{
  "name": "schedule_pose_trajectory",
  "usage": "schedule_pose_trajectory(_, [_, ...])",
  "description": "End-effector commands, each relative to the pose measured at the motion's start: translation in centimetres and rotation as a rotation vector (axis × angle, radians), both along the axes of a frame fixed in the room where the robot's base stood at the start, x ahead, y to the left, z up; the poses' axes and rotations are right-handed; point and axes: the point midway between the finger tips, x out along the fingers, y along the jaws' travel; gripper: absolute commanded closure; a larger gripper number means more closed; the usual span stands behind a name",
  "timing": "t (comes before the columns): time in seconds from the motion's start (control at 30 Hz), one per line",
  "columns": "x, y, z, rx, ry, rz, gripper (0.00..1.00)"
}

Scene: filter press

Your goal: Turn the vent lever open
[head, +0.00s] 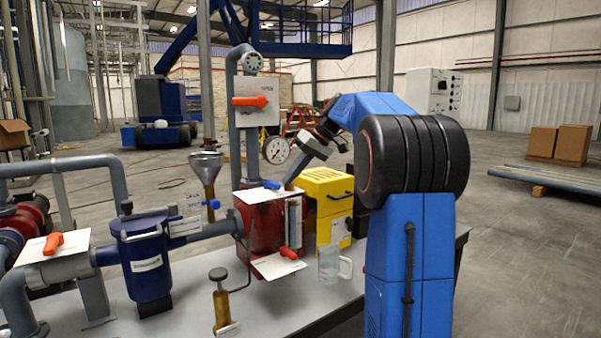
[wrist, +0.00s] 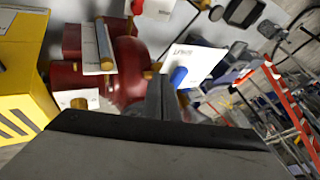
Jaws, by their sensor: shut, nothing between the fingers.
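A blue lever (head: 271,184) lies across a white plate on top of the red vessel (head: 265,222) on the bench; I take it for the vent lever, though its label is too small to read. In the wrist view the blue lever (wrist: 179,77) shows on its white plate (wrist: 197,63), just right of the fingertips. My gripper (head: 290,181) reaches down from the upper right and is shut and empty. Its fingers (wrist: 160,82) look close beside the lever; I cannot tell whether they touch it. The lever's near end is partly hidden by the fingers in the wrist view.
A yellow box (head: 327,190) stands right of the red vessel. A gauge (head: 276,150), a funnel (head: 206,165) and an orange lever (head: 257,102) on an upright pipe are close by. A clear jug (head: 331,264) and a brass pump (head: 222,305) stand in front.

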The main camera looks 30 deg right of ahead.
Motion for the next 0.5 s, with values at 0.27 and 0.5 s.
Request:
schedule_pose_trajectory(0.27, [0.00,1.31,-0.07,0.000,0.000,-0.001,1.00])
schedule_pose_trajectory(0.5, [-0.01,1.31,-0.08,0.000,0.001,0.000,1.00])
